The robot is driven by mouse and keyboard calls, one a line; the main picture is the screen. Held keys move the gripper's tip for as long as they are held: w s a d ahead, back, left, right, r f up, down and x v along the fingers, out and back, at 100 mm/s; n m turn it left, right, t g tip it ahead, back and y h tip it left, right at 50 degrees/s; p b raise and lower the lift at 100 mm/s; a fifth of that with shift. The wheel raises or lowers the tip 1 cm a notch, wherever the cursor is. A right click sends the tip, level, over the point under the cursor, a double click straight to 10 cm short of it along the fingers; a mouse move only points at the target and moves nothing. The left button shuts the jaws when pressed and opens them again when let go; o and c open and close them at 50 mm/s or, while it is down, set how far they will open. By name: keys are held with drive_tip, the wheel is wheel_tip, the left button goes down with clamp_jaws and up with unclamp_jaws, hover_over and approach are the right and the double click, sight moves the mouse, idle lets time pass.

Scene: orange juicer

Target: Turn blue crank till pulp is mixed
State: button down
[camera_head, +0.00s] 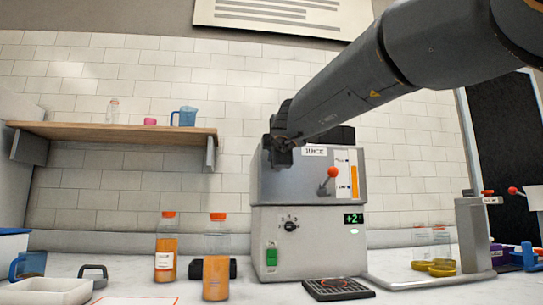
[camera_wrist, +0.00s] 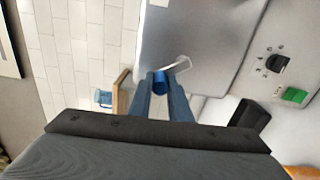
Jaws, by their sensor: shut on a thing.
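The juicer (camera_head: 306,228) is a grey and white box on the counter, and its metal side fills much of the wrist view (camera_wrist: 195,45). The blue crank (camera_wrist: 160,79) shows in the wrist view as a blue grip with a pale bent arm beside the juicer's side. My gripper (camera_wrist: 161,92) is shut on the blue crank, with a finger on either side of it. In the head view my gripper (camera_head: 281,152) is at the juicer's upper left edge and the crank is hidden. The pulp inside cannot be seen.
The juicer's front has a red-knobbed lever (camera_head: 332,173), a dial (camera_head: 290,226), a green switch (camera_head: 271,254) and a "+2" display (camera_head: 353,218). Two orange-capped juice bottles (camera_head: 166,245) (camera_head: 216,262) stand to its left. A wooden shelf (camera_head: 110,131) hangs on the wall. A black drip grate (camera_head: 338,289) lies in front.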

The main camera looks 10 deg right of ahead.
drive_tip(key=shift+r, duration=0.1)
idle(0.4)
drive_tip(key=c, duration=1.6)
unclamp_jaws()
drive_tip(key=shift+c, duration=0.2)
drive_tip(key=s, duration=0.8)
